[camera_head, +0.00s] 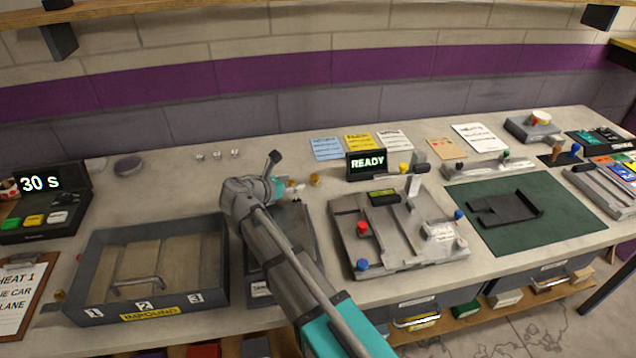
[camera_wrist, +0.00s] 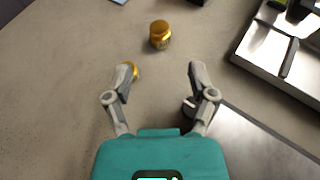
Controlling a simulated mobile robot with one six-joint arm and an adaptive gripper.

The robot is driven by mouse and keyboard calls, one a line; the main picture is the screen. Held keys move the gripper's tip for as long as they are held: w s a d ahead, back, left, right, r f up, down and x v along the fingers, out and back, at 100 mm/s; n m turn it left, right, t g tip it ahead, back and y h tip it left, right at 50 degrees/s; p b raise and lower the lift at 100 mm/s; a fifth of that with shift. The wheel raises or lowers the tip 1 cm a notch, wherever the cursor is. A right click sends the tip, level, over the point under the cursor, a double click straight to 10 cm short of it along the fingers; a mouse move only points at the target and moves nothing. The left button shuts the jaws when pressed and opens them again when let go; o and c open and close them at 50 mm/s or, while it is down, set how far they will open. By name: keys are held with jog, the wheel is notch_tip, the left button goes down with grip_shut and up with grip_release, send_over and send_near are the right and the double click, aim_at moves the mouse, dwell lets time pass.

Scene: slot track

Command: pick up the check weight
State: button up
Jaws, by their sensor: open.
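A small brass weight (camera_head: 315,180), which looks like the check weight, stands on the grey bench beyond my gripper. In the wrist view the brass weight (camera_wrist: 160,34) is a short knobbed cylinder, ahead of the gap between the fingers and apart from them. A second small brass piece (camera_wrist: 134,70) shows beside the left fingertip, partly hidden by it. My gripper (camera_wrist: 158,74) is open with nothing between its fingers. In the head view my gripper (camera_head: 290,192) is just left of the weight and above the bench; its height is hard to judge.
A grey tray (camera_head: 310,250) lies under my arm, and the grey IMPOUND box (camera_head: 222,270) stands to its left. The slot-track fixture (camera_head: 440,262) with coloured knobs stands right. The READY display (camera_head: 367,164) is behind it. A green mat (camera_head: 570,215) lies farther right.

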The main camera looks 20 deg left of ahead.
aim_at(312, 177)
jog(key=b+x, duration=0.2)
jog(key=x, duration=0.4)
jog(key=shift+w+d+f, duration=0.1)
jog(key=shift+w+f, duration=0.05)
jog(key=shift+w, duration=0.1)
jog(key=shift+b+x, duration=1.1)
jog(key=shift+x, duration=1.5)
grip_shut()
